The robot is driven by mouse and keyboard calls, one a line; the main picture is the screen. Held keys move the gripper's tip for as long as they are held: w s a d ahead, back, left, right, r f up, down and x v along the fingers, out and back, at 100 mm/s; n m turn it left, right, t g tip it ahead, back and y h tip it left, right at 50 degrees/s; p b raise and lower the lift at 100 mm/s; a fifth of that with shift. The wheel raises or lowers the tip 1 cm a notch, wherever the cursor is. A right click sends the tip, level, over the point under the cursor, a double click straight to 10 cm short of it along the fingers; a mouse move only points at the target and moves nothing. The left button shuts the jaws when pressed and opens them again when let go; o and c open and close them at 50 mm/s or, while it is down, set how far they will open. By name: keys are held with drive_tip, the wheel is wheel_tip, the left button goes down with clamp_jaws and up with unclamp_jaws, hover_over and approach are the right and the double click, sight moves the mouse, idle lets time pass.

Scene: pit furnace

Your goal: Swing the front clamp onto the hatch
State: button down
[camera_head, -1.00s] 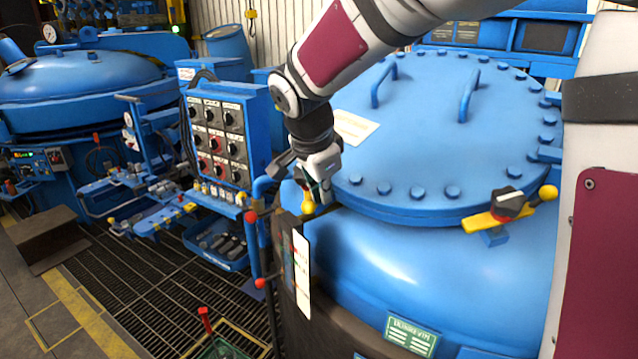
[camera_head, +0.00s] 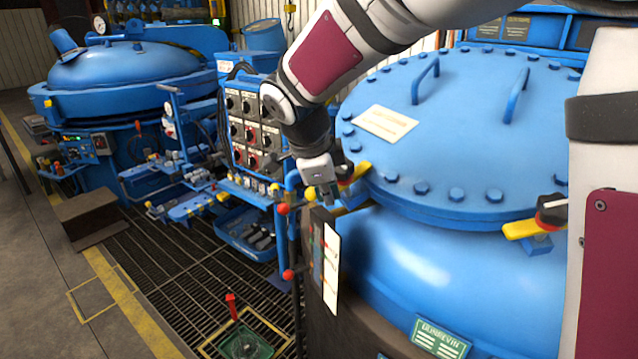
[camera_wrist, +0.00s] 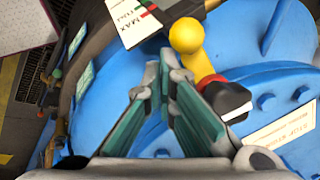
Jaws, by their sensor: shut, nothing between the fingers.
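The hatch (camera_head: 450,130) is a round blue lid with bolts around its rim and two handles. A clamp (camera_head: 354,174) with a yellow bar, black-and-red hub and yellow ball handle is at its left edge. The bar points toward the lid and appears to reach the rim. In the wrist view the clamp's ball (camera_wrist: 186,37) and black hub (camera_wrist: 230,99) are just right of the fingertips. My gripper (camera_head: 322,197) is shut and empty beside the ball; contact is unclear. A second such clamp (camera_head: 530,229) is at the right rim, its handle hidden by my arm.
A control panel (camera_head: 252,130) with several knobs stands left of my gripper. Red-ball levers (camera_head: 284,209) and a white chart board (camera_head: 325,258) are close below.

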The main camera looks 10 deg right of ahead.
drive_tip(key=shift+w+a, duration=0.2)
drive_tip(key=shift+a, duration=0.05)
idle(0.5)
drive_tip(key=shift+d, duration=0.1)
